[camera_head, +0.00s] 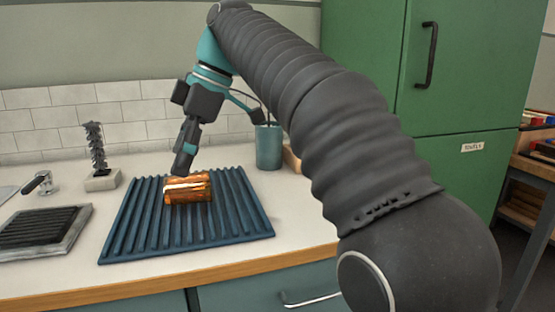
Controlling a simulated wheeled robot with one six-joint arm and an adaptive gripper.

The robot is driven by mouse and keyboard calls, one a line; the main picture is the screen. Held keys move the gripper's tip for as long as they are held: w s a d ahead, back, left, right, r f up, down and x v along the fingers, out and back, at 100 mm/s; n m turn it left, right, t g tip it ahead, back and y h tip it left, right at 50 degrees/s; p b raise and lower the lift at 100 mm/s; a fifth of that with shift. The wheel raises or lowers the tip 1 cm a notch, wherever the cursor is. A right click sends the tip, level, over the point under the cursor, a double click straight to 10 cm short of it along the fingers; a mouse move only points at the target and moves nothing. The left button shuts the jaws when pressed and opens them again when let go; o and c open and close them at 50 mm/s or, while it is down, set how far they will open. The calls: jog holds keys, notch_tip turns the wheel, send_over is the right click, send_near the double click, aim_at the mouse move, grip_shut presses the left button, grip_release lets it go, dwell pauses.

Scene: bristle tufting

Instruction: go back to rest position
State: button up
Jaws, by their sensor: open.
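My gripper (219,145) hangs from the teal wrist of my arm, above the back part of the blue ribbed mat (240,218). Its fingers are open, one dark finger to the left and another to the right. I see nothing held between them. My arm comes in from the lower right and covers part of the counter.
A teal cup (268,148) stands behind the mat, close to the right finger. A tiled wall (60,120) and green cabinet (460,150) bound the counter.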

jog(key=s+d+f+m+t, duration=0.1)
jog(key=d+f+m+t, duration=0.1)
jog(key=d+f+m, duration=0.3)
jog(key=s+d+m+t, duration=0.1)
jog(key=d+m, duration=0.2)
jog(key=d, duration=0.4)
jog(key=s+d+f+m+t+h, duration=0.2)
jog(key=s+d+f+m, duration=0.4)
jog(key=d+f, duration=0.4)
jog(key=s+d+f+m+t+h, duration=0.2)
jog(key=s+d+f+m+h, duration=0.1)
jog(key=s+d+f+m, duration=0.4)
notch_tip(320, 180, down, 5)
jog(key=d, duration=0.2)
jog(key=shift+s+d+m, duration=0.25)
jog(key=shift+d+m, duration=0.15)
jog(key=shift+r, duration=0.15)
